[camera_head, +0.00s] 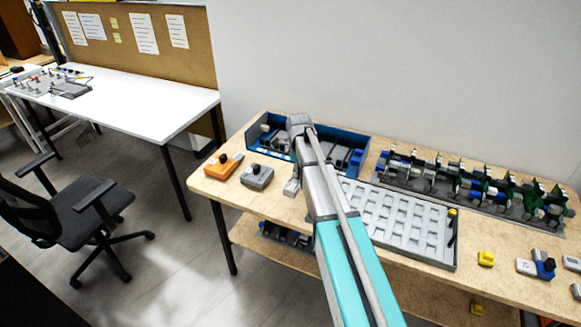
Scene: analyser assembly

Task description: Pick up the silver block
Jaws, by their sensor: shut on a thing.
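My gripper (293,186) shows only in part at the left edge of my arm, low over the wood-topped table. My own forearm and wrist hide most of it. A small silver-grey piece shows there; I cannot tell whether it is a finger or the silver block. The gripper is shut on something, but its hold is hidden. A grey block with a black knob (257,177) lies on the table left of the gripper. An orange block with a dark knob (224,168) lies further left.
A blue bin (350,133) with grey and dark parts stands behind my wrist. A white slotted tray (400,217) is right of my arm. A rack of green boards (470,187) stands along the wall. A yellow block (486,258) lies front right. A chair (75,207) stands left.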

